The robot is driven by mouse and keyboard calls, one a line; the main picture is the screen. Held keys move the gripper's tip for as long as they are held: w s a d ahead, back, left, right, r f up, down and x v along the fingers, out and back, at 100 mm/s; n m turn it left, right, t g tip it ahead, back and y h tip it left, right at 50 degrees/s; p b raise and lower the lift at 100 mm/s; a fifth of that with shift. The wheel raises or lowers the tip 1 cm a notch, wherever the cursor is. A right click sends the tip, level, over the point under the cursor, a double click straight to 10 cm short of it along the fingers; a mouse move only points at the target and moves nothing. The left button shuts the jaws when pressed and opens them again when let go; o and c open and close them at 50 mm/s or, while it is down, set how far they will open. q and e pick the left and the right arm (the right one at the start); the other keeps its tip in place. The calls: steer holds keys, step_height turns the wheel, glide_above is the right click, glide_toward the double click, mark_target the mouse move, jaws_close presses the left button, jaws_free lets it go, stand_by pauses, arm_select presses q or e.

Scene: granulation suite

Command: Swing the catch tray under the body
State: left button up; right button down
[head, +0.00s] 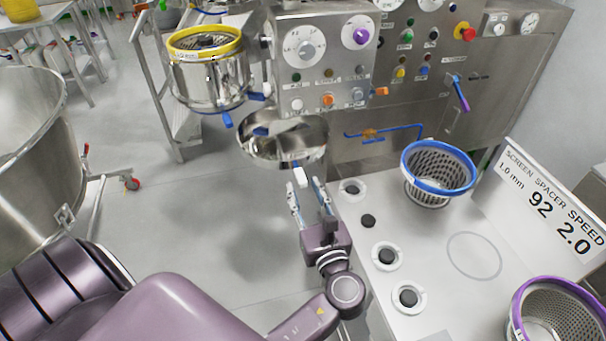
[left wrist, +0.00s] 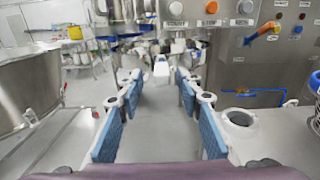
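The catch tray (head: 262,150) is a shallow round steel pan at the machine's front, with a short white handle (head: 301,177) pointing toward me. The body (head: 207,80) is a steel cylinder with a yellow ring on top; it hangs up and left of the tray, which sits to its right in the head view. My left gripper (head: 305,190) is open, its fingers to either side of the handle's line. In the left wrist view the white handle (left wrist: 162,70) shows centred between the blue-padded fingers, near the tips; contact cannot be told. My right gripper is not in view.
A bench at right holds a blue-rimmed perforated basket (head: 438,172), a purple-rimmed one (head: 556,312), several white rings and a screen sign (head: 548,205). The control panel (head: 330,60) rises behind the tray. A large steel bowl (head: 30,140) stands left; floor between is clear.

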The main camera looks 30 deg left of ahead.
arm_select(q)
steer(key=shift+p+x, duration=0.45)
steer(key=shift+x, duration=1.9)
steer(key=shift+w, duration=0.1)
steer(key=shift+c, duration=0.3)
steer(key=shift+d, duration=0.1)
jaws_close()
